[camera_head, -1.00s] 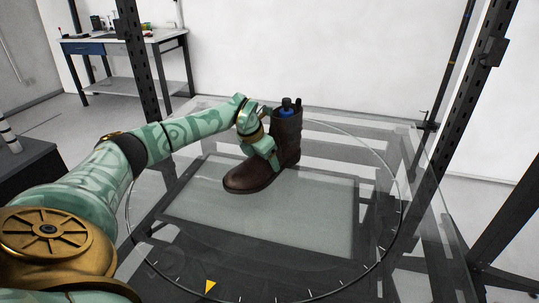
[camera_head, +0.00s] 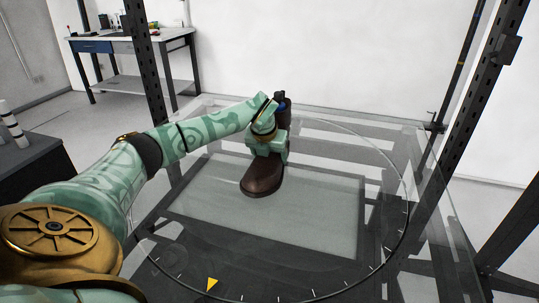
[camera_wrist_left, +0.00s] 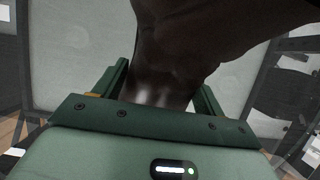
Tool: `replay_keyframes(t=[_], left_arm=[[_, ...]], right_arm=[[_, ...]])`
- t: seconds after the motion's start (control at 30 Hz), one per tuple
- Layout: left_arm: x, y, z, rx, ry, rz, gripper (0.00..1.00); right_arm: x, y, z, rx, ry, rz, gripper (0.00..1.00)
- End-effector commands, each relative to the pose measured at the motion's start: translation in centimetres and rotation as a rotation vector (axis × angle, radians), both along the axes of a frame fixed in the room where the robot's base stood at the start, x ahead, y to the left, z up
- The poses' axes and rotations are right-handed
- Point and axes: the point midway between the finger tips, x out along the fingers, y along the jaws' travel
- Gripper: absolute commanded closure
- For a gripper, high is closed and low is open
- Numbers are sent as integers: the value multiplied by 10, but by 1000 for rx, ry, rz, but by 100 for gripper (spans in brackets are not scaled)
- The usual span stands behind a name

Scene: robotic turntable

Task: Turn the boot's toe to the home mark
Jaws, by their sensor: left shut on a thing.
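The dark brown boot (camera_head: 262,180) stands upright on the clear round turntable (camera_head: 408,205). Its toe points toward me and slightly left. The yellow triangle home mark (camera_head: 212,284) lies at the near edge of the ring, left of the toe's direction. My left gripper (camera_head: 268,152) is shut on the boot and hides much of its shaft. In the left wrist view the boot (camera_wrist_left: 185,45) fills the space between the two green fingers. A dark knob with blue (camera_head: 281,102) shows at the boot's top, partly hidden by my wrist. My right gripper is not in view.
Dark frame posts stand at the back left (camera_head: 146,65) and right (camera_head: 470,85) of the glass table. A workbench (camera_head: 135,43) is far back left. The turntable right of the boot is clear.

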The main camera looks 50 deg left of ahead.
Motion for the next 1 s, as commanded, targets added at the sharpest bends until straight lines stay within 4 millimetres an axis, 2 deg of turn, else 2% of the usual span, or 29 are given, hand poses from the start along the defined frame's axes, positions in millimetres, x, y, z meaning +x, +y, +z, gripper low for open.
replay_keyframes(t=[0.13,0.17,0.2,0.23,0.5,0.63,0.77,1.0], left_arm=[[1,0,1,1,-3,-1,76],[1,0,1,1,-3,-1,21],[1,0,1,0,-2,-1,10],[0,0,1,0,-2,-1,4],[-1,0,-1,-1,3,-2,4],[-4,-2,12,0,-1,-2,4],[-12,-6,39,1,-4,-3,4],[-35,-18,102,1,-6,-3,4]], right_arm=[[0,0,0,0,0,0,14],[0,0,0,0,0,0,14],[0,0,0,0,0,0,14],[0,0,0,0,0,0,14],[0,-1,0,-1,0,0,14],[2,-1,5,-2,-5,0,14],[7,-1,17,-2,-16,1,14],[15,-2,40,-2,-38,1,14]])
